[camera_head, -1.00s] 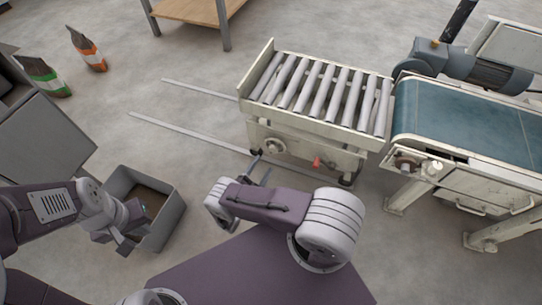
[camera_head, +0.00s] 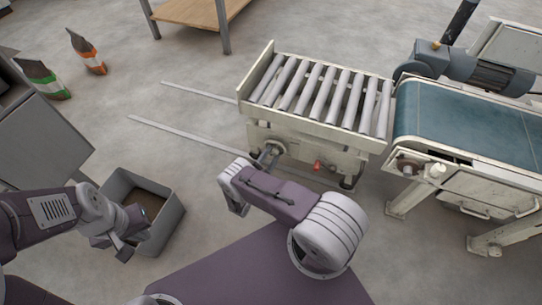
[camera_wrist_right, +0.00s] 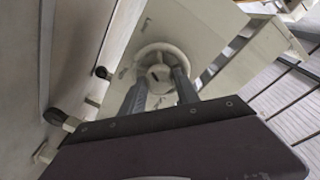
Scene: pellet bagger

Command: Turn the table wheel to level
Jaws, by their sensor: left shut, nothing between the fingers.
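The pale round table wheel (camera_head: 279,147) is on the near side of the roller table (camera_head: 320,131), below its left part. It also shows in the right wrist view (camera_wrist_right: 160,50), with a dark slot at its hub. My right gripper (camera_head: 267,157) is at the wheel and hides part of it in the head view. In the right wrist view its two dark fingers (camera_wrist_right: 160,80) are apart, one on each side of the hub; I cannot tell whether they touch the rim. My left gripper (camera_head: 124,245) is shut and empty beside the grey bin.
A blue belt conveyor (camera_head: 465,120) stands right of the roller table. A red knob (camera_head: 318,166) sits right of the wheel. The grey bin (camera_head: 172,222) is on the floor at left. Two floor rails (camera_head: 185,135) run left from the table. Two bags (camera_head: 88,52) stand farther back.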

